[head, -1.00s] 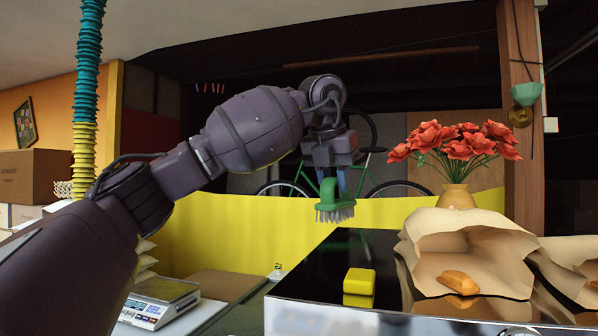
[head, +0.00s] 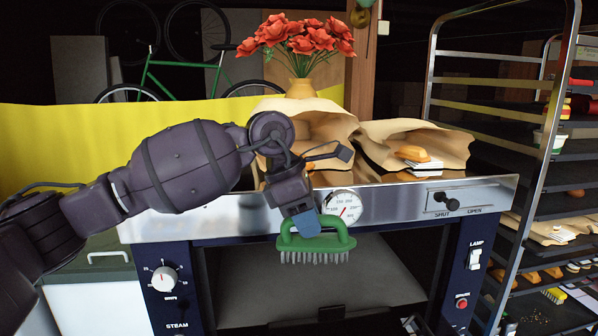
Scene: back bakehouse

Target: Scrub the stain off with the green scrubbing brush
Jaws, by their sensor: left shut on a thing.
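My left gripper (head: 307,222) is shut on the green scrubbing brush (head: 335,242) by its handle. The brush is held level with its pale bristles pointing down, in front of the oven's open mouth and just below the steel front edge of the oven top. The bristles look clear of any surface.
The oven (head: 225,227) has a dial, switches and a damper knob (head: 446,198) on its front. Paper bags (head: 440,145) with bread and a vase (head: 301,89) of red flowers stand on top. A tall rack (head: 541,150) with loaded shelves stands at the right.

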